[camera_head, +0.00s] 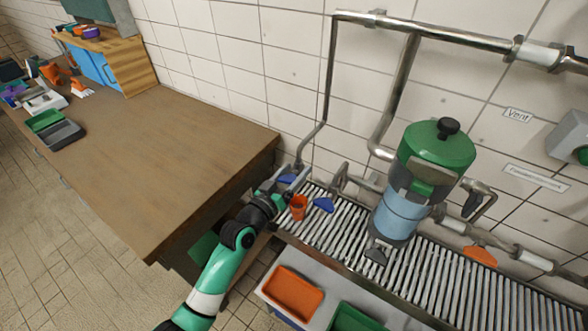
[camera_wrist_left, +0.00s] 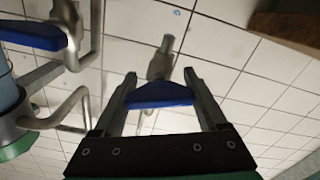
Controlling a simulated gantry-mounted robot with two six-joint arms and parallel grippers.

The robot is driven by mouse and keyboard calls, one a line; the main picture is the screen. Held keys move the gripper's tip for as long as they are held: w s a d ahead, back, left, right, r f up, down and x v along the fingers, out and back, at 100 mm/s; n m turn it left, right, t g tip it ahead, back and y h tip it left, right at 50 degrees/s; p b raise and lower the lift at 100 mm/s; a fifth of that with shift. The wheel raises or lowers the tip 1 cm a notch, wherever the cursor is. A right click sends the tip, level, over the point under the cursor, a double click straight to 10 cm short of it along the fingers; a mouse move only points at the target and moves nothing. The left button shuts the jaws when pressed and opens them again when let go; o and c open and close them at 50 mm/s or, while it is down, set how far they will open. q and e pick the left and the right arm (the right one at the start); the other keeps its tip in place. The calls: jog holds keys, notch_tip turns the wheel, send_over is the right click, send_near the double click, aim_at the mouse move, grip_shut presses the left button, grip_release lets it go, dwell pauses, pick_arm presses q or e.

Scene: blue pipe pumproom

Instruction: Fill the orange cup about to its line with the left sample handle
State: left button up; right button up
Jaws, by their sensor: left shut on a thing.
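The orange cup (camera_head: 298,207) stands upright at the left end of the slatted metal grate (camera_head: 330,237). How full it is, and its line, are too small to make out. The left sample handle (camera_head: 288,178) is blue and sits on a pipe just behind the cup. My left gripper (camera_head: 281,187) is at this handle, to the left of and behind the cup. In the left wrist view the blue handle (camera_wrist_left: 160,94) lies across between the two fingers of my left gripper (camera_wrist_left: 162,85), which is shut on it. My right gripper is not in view.
A second blue handle (camera_head: 323,205) is right of the cup. A green-topped tank (camera_head: 402,212) stands on the grate. An orange tray (camera_head: 292,292) and a green tray (camera_head: 356,319) lie in front. A wooden table (camera_head: 160,150) is at left, mostly clear.

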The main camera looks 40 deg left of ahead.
pick_arm(q)
jog(key=shift+n+p, duration=0.35)
jog(key=shift+n, duration=0.55)
jog(key=o, duration=1.3)
jog(key=shift+s, duration=0.15)
jog(key=shift+s, duration=0.35)
jog(key=s+d+p, duration=0.2)
jog(key=s, duration=0.8)
jog(key=shift+s, duration=0.3)
jog(key=shift+a, duration=0.1)
